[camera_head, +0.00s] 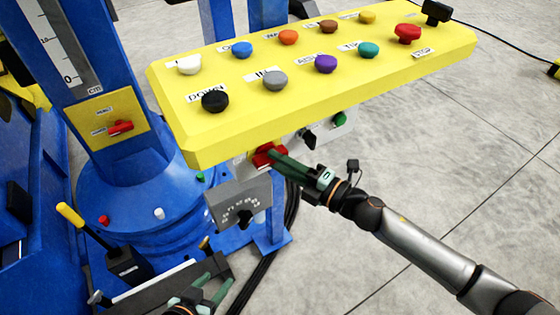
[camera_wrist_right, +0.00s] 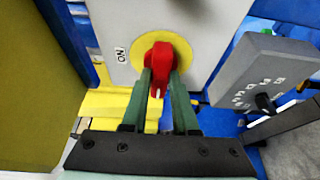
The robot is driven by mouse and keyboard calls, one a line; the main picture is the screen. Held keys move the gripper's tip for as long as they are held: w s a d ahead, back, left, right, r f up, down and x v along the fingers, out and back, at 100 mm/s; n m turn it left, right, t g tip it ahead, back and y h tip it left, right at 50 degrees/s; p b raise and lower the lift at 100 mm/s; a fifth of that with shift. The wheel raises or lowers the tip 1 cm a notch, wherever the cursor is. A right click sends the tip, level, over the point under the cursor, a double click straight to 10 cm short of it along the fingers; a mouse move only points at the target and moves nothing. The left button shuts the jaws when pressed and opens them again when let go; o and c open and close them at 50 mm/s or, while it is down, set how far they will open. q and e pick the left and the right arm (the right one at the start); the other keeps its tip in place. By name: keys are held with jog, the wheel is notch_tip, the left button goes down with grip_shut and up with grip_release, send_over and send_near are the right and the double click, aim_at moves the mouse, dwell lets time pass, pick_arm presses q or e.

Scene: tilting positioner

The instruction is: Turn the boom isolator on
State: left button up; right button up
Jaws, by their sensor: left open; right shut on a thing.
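The isolator switch is a red rotary handle (camera_wrist_right: 158,58) on a round yellow plate (camera_wrist_right: 180,46), fixed to a light grey box (camera_wrist_right: 212,22). An ON label (camera_wrist_right: 121,55) stands at the left of the plate. In the right wrist view the handle stands roughly upright. The red handle also shows in the head view (camera_head: 267,154), under the front edge of the yellow panel. My right gripper (camera_wrist_right: 160,80) is shut on the handle, one finger on each side, and partly covers it. My left gripper (camera_head: 213,281) is open and empty, low at the bottom of the head view.
A yellow control panel (camera_head: 300,105) with several coloured buttons overhangs the switch. A grey dial box (camera_head: 240,205) sits close beside it. A black rotary knob (camera_head: 308,138) and a green button (camera_head: 340,118) lie to the right. Another red switch (camera_head: 120,128) is on the blue column.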

grip_shut()
